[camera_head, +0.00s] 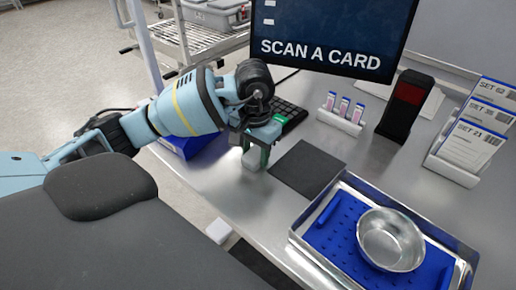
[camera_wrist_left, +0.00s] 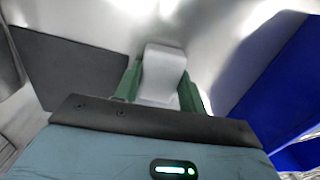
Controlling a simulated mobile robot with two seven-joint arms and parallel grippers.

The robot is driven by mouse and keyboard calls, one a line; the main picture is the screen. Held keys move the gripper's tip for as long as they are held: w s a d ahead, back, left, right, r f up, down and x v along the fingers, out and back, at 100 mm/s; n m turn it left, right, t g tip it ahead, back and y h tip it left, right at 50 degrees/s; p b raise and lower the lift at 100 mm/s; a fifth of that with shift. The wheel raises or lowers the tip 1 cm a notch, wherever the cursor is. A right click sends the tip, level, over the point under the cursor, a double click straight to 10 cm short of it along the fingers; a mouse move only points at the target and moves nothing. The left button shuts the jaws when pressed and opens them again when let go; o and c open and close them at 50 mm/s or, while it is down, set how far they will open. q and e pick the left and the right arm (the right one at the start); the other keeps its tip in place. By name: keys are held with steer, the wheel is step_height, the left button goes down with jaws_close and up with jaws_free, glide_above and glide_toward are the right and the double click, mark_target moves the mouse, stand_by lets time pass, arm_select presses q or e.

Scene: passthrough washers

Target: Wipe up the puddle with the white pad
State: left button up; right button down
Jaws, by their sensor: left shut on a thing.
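My left gripper (camera_head: 258,152) is shut on the white pad (camera_head: 251,161), low over the steel table, left of a dark square mat. In the left wrist view the pad (camera_wrist_left: 163,70) sits between the two green fingers of the left gripper (camera_wrist_left: 160,88). I cannot tell whether the pad touches the table. I cannot make out the puddle; the bare steel shows only soft bright reflections. My right gripper is not in view.
The dark mat (camera_head: 308,168) lies right of the gripper. A steel tray (camera_head: 297,241) with a blue liner and metal bowl (camera_head: 391,240) stands at front right. A keyboard (camera_head: 291,115), monitor (camera_head: 330,38), vial rack (camera_head: 340,122) and black scanner (camera_head: 405,106) stand behind. A blue bin (camera_head: 200,143) is at left.

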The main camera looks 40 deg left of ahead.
mark_target(238, 177)
arm_select(q)
steer(key=shift+s+a, duration=0.1)
steer(key=shift+s, duration=1.1)
steer(key=shift+s+a+f, duration=0.1)
steer(key=shift+s, duration=1.7)
steer(key=shift+f, duration=0.1)
